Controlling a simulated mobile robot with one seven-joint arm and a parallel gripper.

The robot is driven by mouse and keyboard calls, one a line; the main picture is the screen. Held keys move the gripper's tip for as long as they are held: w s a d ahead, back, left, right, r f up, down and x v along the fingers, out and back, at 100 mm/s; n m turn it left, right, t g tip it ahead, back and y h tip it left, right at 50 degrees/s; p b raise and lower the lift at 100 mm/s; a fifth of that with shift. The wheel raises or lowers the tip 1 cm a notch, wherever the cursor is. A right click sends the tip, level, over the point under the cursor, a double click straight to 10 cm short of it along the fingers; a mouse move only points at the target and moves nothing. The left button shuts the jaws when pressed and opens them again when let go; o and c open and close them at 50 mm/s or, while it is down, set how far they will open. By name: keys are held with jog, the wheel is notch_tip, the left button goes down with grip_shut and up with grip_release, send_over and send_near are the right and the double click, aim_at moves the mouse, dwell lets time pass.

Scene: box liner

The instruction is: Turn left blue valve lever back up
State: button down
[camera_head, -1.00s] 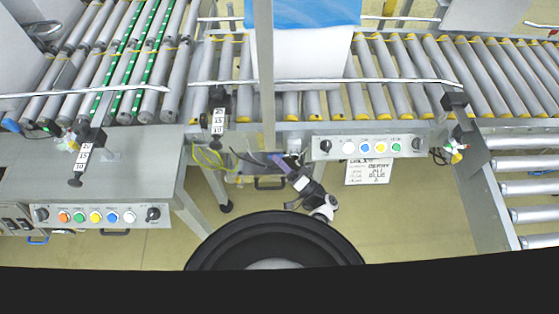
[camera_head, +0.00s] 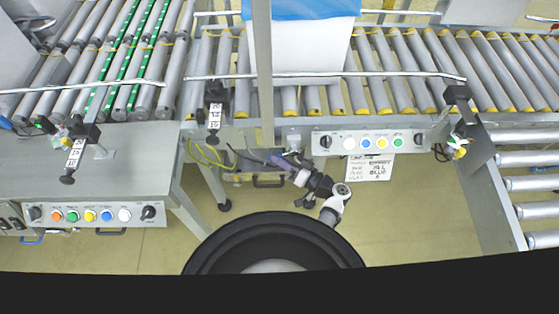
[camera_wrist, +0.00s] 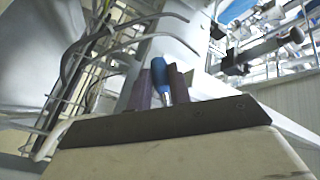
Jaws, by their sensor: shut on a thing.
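The blue lever (camera_wrist: 160,78) stands upright in the middle of the wrist view, with its lower part between two dark purplish fingers. My gripper (camera_wrist: 161,90) is shut on the lever. In the head view my gripper (camera_head: 275,162) is under the front edge of the roller conveyor, left of a button panel. The lever cannot be made out clearly there, as the gripper and cables crowd that spot. The valve body is hidden in both views.
The button panel (camera_head: 368,142) hangs on the conveyor's front, with a label sheet (camera_head: 369,168) below it. A grey post (camera_head: 264,70) and yellow-green cables (camera_head: 203,155) are close to the gripper. A grey table (camera_head: 120,160) stands left. Floor at front right is clear.

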jog(key=shift+d+f+n+g+h+b, duration=0.25)
jog(key=shift+d+n+g+h, duration=0.25)
jog(key=shift+h, duration=0.3)
jog(key=shift+d+f+n+g+h+b, duration=0.25)
jog(key=shift+f+n+g+h, duration=0.1)
jog(key=shift+n+h, duration=0.4)
jog(key=shift+d+f+n+g+h+b, duration=0.2)
jog(key=shift+d+n+g+h, duration=0.25)
jog(key=shift+h, duration=0.4)
jog(key=shift+f, duration=0.1)
jog(key=c, duration=1.3)
grip_release()
jog(key=shift+s+d, duration=0.1)
jog(key=b+v, duration=0.1)
jog(key=v, duration=1.2)
jog(key=shift+s+r, duration=0.2)
jog(key=shift+r, duration=0.1)
